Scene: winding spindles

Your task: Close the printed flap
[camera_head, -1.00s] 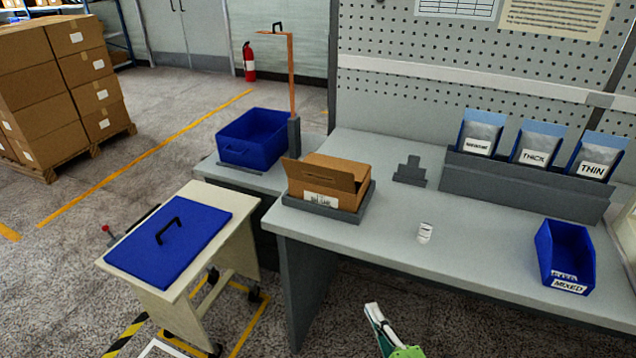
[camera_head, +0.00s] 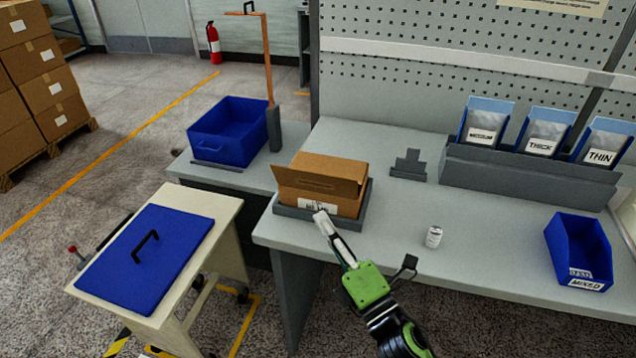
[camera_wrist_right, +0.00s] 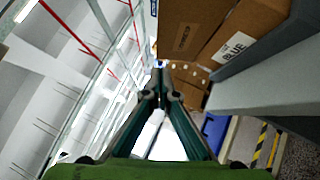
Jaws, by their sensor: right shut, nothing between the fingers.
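A brown cardboard box (camera_head: 347,207) sits in a grey tray (camera_head: 292,212) on the workbench, with a white label on its front. Its front flap (camera_head: 316,182) stands raised along the front edge, leaning outward. In the right wrist view the flap (camera_wrist_right: 183,40) bears a dark print, beside the box's label (camera_wrist_right: 235,47) reading "BLUE". My right gripper (camera_head: 322,218) is shut and empty, in front of the box's label side and below the flap. It also shows in the wrist view (camera_wrist_right: 160,72), fingertips together. Whether it touches the box is unclear. My left gripper is out of view.
A blue bin (camera_head: 230,135) and an orange post (camera_head: 268,60) stand behind left. A cart with a blue lid (camera_head: 150,258) is at left. A small white roll (camera_head: 433,237) and a blue "MIXED" bin (camera_head: 580,250) are on the bench's right, where the front surface is mostly clear.

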